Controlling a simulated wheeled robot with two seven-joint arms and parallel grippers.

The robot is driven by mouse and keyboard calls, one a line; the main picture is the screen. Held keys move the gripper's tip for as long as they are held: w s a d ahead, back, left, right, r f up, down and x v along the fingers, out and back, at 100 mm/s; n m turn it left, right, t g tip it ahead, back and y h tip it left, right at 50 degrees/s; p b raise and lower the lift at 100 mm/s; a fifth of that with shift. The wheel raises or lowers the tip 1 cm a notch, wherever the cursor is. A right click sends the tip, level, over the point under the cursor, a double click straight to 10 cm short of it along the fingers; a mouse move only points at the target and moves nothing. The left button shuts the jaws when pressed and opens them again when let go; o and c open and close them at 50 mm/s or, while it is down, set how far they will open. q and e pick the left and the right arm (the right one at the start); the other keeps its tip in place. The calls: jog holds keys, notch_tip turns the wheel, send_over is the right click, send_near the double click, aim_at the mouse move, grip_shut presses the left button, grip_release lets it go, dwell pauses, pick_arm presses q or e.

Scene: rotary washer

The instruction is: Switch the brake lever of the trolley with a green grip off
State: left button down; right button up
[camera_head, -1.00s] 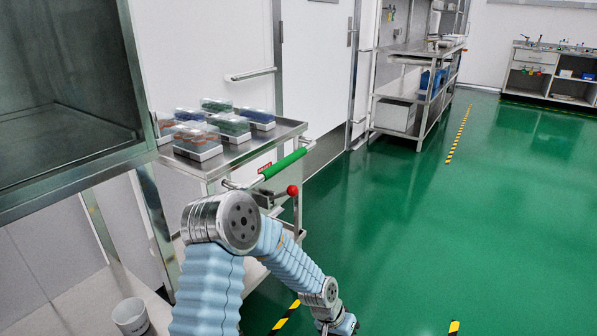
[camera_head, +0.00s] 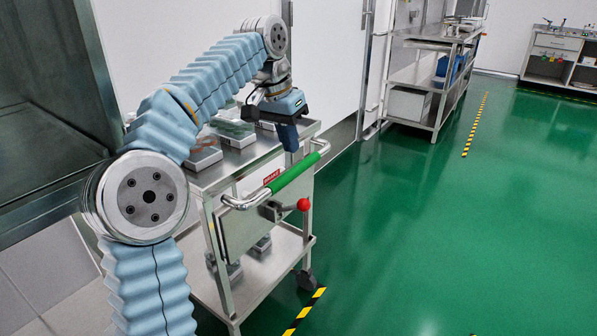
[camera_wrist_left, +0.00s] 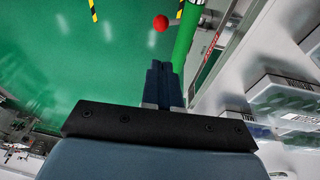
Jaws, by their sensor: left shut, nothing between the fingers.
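The trolley (camera_head: 228,180) is a steel cart with a green grip (camera_head: 294,174) on its front handle. Its brake lever, with a red ball knob (camera_head: 303,204), sticks out below the grip. In the left wrist view the red knob (camera_wrist_left: 161,23) is at the top, just left of the green grip (camera_wrist_left: 186,35). My left gripper (camera_head: 288,138) is above the trolley's top, behind the grip and higher than the knob. Its fingers (camera_wrist_left: 164,84) are together, point down and hold nothing. It is apart from the lever. My right gripper is not in view.
Boxes of tubes (camera_head: 237,136) stand on the trolley's top, partly hidden by my left arm. A steel cabinet (camera_head: 50,90) is at the left. A shelf rack (camera_head: 432,75) stands at the back. The green floor (camera_head: 420,240) right of the trolley is clear.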

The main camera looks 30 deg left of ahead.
aim_at(301, 199)
pick_arm(q)
jog(key=shift+w+a+r, duration=0.3)
jog(key=shift+a, duration=0.1)
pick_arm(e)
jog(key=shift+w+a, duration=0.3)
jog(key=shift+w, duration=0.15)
pick_arm(q)
jog(key=b+x, duration=0.1)
jog(key=x, duration=0.3)
jog(key=b+x, duration=0.2)
jog(key=x, duration=0.2)
jog(key=s+b+x, duration=0.1)
jog(key=x, duration=0.4)
jog(key=shift+s+d+f, duration=0.1)
jog(key=shift+d+f, duration=0.25)
jog(key=shift+f, duration=0.25)
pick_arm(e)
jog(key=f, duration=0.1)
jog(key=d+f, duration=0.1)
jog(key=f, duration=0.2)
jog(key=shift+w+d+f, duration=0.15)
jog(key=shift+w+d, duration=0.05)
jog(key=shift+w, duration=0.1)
